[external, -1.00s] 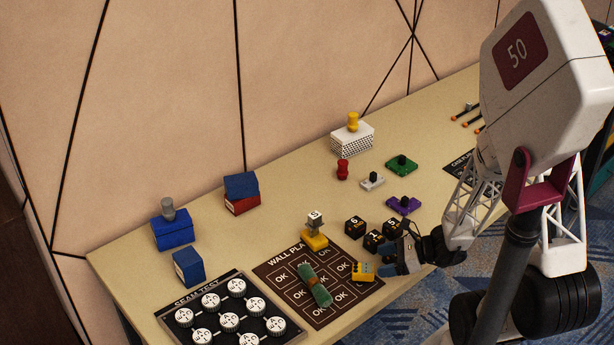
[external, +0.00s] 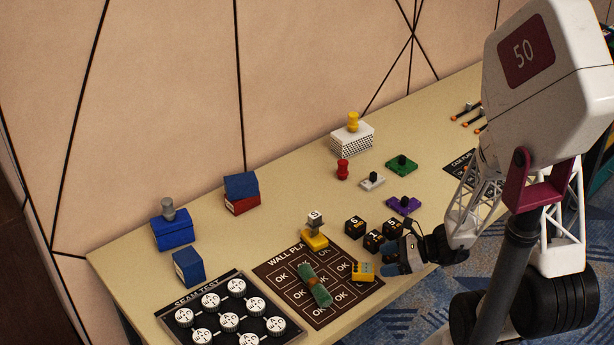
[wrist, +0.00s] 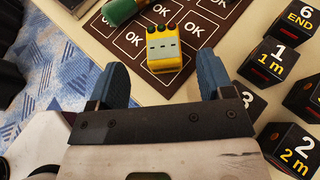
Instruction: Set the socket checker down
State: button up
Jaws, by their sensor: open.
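The fingers are wide apart, with clear gaps on both sides of the block. In the external view my gripper (external: 392,262) is low over the table, to the right of the block.
Black numbered cubes (wrist: 279,57) stand close to the right finger. A green roll (external: 315,285) lies on the mat. A yellow-based grey piece (external: 315,238) stands at the mat's far edge. A board with white round knobs (external: 229,321) is at the left.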

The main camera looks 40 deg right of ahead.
jog(key=s+a+r+n+g+h, duration=0.1)
jog(key=s+a+r+n+g, duration=0.2)
jog(key=r+n, duration=0.4)
jog(key=a+r+n+g+h, duration=0.1)
jog(key=a+r+n+g, duration=0.2)
jog(key=r+n+g, duration=0.35)
jog(key=s+d+r+n+t+h, duration=0.1)
jog(key=r+n+h, duration=0.3)
jog(key=r+n, duration=0.2)
jog(key=s+d+r+n+t+h, duration=0.1)
jog(key=d+r+n+h, duration=0.1)
jog(key=r+n, duration=0.5)
notch_tip(320, 180, up, 4)
jog(key=shift+s+f+t+h, duration=0.25)
jog(key=shift+s+t+h, duration=0.1)
jog(key=shift+h, duration=0.55)
jog(key=shift+w, duration=0.1)
